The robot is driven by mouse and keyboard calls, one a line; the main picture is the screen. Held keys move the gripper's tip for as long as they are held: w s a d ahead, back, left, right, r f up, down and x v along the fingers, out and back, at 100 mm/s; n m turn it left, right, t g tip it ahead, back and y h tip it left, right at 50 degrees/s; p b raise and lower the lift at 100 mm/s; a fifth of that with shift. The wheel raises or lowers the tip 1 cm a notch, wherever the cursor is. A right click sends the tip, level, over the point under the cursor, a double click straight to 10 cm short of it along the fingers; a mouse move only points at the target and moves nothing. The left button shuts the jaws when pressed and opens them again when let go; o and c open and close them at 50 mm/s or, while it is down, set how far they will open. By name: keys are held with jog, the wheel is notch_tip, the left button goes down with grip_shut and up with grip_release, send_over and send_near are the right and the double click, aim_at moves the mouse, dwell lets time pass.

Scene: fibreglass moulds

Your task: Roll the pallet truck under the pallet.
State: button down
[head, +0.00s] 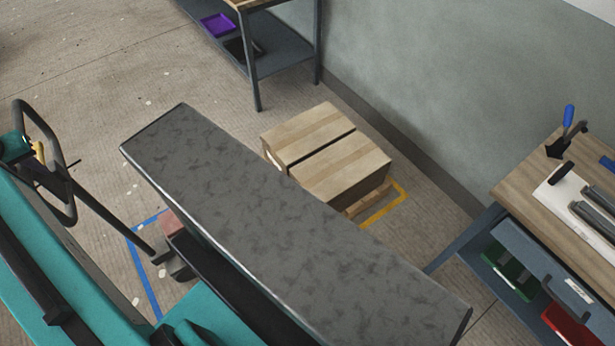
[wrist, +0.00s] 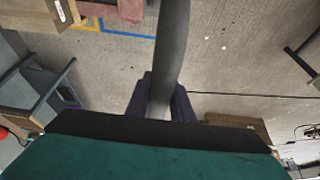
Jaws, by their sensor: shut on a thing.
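The pallet truck has a black loop handle (head: 70,190) at the left of the head view, with a shaft sloping down to its reddish body (head: 172,224). Its reddish body also shows at the top of the wrist view (wrist: 112,10). My gripper (wrist: 166,98) is shut on the handle's dark bar (wrist: 173,45), which runs between its fingers. The wooden pallet (head: 368,203) stands on the floor near the wall, bearing cardboard boxes (head: 325,150). A dark slab across the head view hides the truck's forks and part of the pallet, so the gap between them cannot be told.
Yellow tape (head: 385,209) marks the floor by the pallet; blue tape (head: 140,260) lies by the truck. A workbench (head: 520,190) with tools stands at the right. A shelved table (head: 255,65) stands at the back. Open floor (head: 90,90) lies at the upper left.

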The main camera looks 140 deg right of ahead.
jog(key=shift+w, duration=0.1)
dwell(0.3)
jog(key=s+a+p, duration=0.1)
jog(key=s+a, duration=0.2)
jog(key=s, duration=1.1)
jog(key=shift+s+a, duration=0.35)
jog(key=shift+s, duration=0.05)
dwell(1.0)
jog(key=shift+p, duration=0.3)
dwell(0.3)
jog(key=s+a, duration=0.3)
jog(key=s, duration=1.1)
jog(key=shift+s+a+p, duration=0.25)
jog(key=shift+a+p, duration=0.05)
jog(key=shift+p, duration=0.05)
dwell(1.0)
dwell(0.5)
